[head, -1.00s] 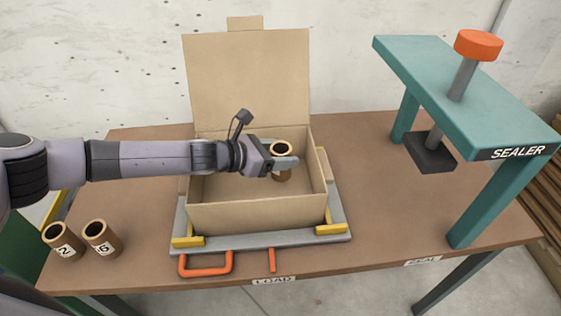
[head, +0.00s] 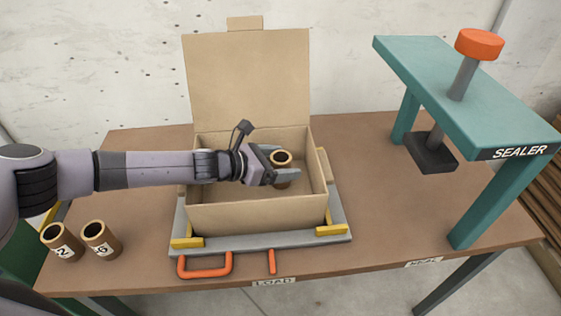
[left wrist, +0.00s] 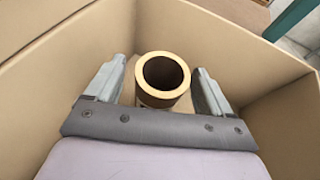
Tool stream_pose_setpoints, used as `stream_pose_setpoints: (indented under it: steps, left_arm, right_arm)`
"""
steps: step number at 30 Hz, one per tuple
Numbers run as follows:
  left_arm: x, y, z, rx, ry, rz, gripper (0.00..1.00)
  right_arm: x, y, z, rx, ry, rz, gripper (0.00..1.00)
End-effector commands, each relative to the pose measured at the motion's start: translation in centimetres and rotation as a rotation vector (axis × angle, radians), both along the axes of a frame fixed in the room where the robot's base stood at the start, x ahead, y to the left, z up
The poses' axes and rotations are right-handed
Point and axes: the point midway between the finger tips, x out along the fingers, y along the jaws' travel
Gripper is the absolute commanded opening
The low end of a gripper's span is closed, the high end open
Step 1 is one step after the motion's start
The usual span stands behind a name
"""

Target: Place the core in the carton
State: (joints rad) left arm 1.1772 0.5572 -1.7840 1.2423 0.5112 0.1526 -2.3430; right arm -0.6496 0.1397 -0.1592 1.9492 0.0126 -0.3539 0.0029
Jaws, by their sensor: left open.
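A brown cardboard core (head: 282,160) stands upright inside the open carton (head: 258,217), toward its back right. My left gripper (head: 282,168) is inside the carton at the core. In the left wrist view the core (left wrist: 163,80) sits between the two spread fingers of the left gripper (left wrist: 160,92), with gaps on both sides. Two more cores, one marked 2 (head: 62,243) and one marked 6 (head: 102,241), stand on the table at the left. My right gripper is not in view.
The carton's lid (head: 247,82) stands open at the back. The carton sits on a grey tray (head: 260,241) with yellow corners and an orange handle (head: 205,272). A teal sealer (head: 470,95) stands at the right. The table between is clear.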

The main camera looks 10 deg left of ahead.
Motion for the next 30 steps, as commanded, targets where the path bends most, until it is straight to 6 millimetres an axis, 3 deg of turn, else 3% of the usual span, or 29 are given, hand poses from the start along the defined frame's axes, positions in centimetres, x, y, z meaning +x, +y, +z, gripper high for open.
stream_pose_setpoints:
  steps: [18, 30]
  left_arm:
    - [-3.8, 4.9, 2.8, 0.0, -0.002, 0.001, 0.82]
    - [-4.3, 5.4, 3.2, -0.001, -0.002, 0.0, 0.82]
  right_arm:
    - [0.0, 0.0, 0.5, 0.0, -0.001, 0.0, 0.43]
    - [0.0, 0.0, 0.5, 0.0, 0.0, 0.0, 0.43]
